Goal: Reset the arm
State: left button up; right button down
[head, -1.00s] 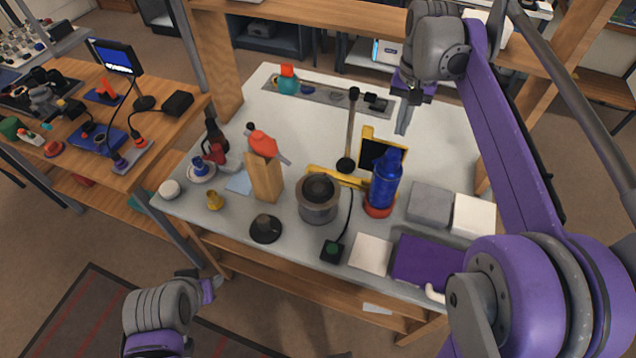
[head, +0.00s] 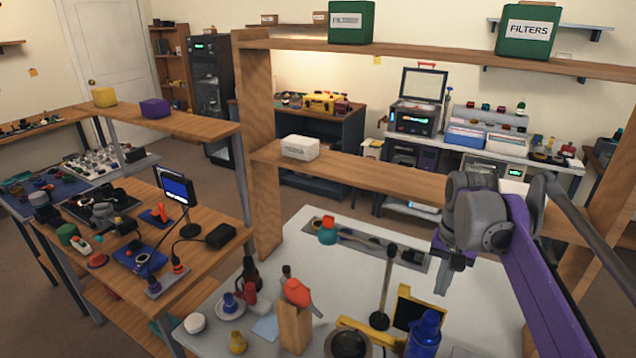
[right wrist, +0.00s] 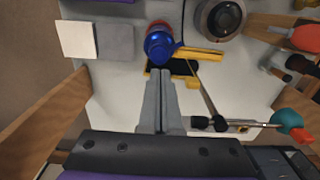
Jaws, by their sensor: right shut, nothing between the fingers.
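My right arm comes in from the right in the head view. Its gripper (head: 442,284) hangs over the back right part of the white workbench (head: 470,318). The right wrist view shows the two grey fingers (right wrist: 160,108) together with nothing held between them. Beyond the fingertips in that view are a blue bottle (right wrist: 158,45) and a black and yellow stand (right wrist: 200,54), apart from the fingers. The bottle also shows at the bottom of the head view (head: 424,335). My left gripper is not in view.
A wooden shelf frame (head: 257,150) rises behind the bench. The bench carries a lamp stand (head: 385,285), an orange-red tool in a wooden block (head: 294,328) and a teal and orange bottle (head: 327,232). A side table with a small monitor (head: 178,188) stands at left.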

jog(key=s+a+f+n+t, duration=0.3)
jog(key=s+a+f, duration=0.2)
jog(key=s+f, duration=0.3)
jog(key=s+a+f+n+t, duration=0.2)
jog(key=s+a+f, duration=0.3)
jog(key=s+f, duration=0.3)
jog(key=s+n, duration=0.1)
jog(key=s, duration=0.2)
jog(key=shift+s+t, duration=0.25)
jog(key=shift+t, duration=0.15)
jog(key=shift+f, duration=0.1)
dwell(0.6)
